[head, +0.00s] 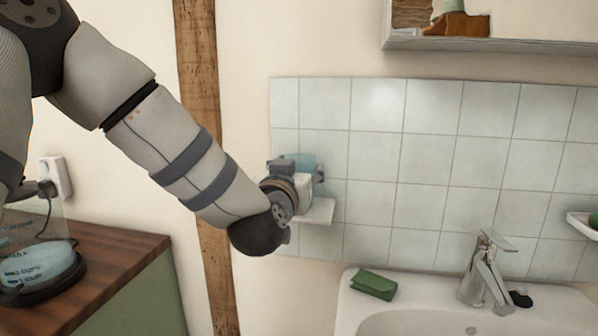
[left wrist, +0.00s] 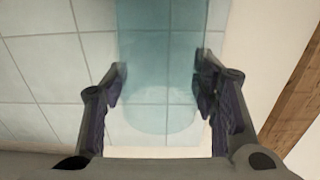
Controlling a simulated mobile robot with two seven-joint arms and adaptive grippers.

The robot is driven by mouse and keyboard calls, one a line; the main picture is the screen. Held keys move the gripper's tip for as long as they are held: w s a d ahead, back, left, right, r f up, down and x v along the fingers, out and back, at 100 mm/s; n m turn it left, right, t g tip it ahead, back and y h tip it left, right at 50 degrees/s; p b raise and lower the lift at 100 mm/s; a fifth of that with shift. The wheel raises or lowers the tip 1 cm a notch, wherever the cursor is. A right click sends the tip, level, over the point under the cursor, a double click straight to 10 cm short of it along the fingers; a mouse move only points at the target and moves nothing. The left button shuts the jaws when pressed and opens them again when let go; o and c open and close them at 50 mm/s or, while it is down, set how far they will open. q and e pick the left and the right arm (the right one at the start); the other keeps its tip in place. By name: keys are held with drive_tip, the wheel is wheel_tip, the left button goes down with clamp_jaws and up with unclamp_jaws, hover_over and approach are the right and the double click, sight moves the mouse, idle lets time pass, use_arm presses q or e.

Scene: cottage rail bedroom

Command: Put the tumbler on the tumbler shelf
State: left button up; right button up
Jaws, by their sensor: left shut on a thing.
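The tumbler (head: 305,160) is a see-through blue-teal cup, mostly hidden behind my left gripper (head: 298,170) in the head view. In the left wrist view the tumbler (left wrist: 160,60) stands between the two fingers of my left gripper (left wrist: 160,95), which is shut on it. A small white shelf (head: 318,213) on the tiled wall lies just below the gripper; my wrist hides its left part. I cannot tell whether the tumbler's base touches the shelf. My right gripper is not in view.
A white basin (head: 352,312) with a chrome tap (head: 487,270) and a green folded cloth (head: 374,284) is below right. Another small white shelf (head: 580,224) is at the right edge. A wall cabinet (head: 500,44) hangs above.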

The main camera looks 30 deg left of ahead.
use_arm(q)
drive_tip(key=shift+r, duration=0.1)
drive_tip(key=o, duration=1.3)
drive_tip(key=shift+f, duration=0.2)
